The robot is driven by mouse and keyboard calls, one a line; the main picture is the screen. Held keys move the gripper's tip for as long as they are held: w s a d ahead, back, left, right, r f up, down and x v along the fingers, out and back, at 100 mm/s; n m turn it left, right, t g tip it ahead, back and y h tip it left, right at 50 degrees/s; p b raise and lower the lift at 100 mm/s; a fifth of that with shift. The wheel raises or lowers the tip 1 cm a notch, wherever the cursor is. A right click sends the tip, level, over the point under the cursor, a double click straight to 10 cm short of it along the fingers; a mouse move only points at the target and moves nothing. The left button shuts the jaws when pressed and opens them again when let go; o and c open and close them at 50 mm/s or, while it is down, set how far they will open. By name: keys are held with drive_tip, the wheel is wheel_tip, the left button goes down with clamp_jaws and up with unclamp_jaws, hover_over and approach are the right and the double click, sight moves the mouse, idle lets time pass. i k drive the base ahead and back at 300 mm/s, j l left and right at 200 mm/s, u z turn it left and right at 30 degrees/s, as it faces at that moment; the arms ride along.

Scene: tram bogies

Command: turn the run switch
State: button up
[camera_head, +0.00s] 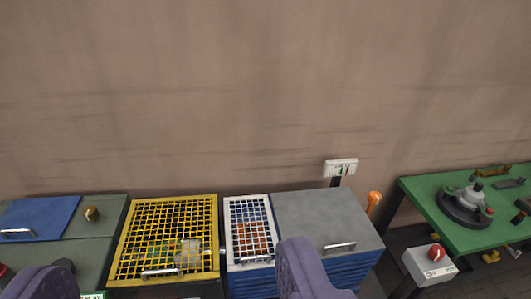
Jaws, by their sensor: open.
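No switch in view is clearly marked as the run switch. A grey box (428,265) at the lower right carries a red knob (436,253) and a small label too small to read. A brass-coloured knob (91,213) sits on the green-grey cabinet top at the left. My gripper (172,262) is open, with its two purple fingers wide apart at the bottom edge. Nothing shows held between them, and the grey box lies to the right of the right finger.
A yellow mesh lid (168,202), a white mesh lid (232,204) and a grey lid (318,212) stand along the wall. A blue lid (45,212) is at left. A green table (432,190) bears a round device (464,208). An orange handle (373,200) stands beside the grey lid.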

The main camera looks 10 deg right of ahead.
sight(436, 252)
drive_tip(key=z, duration=1.45)
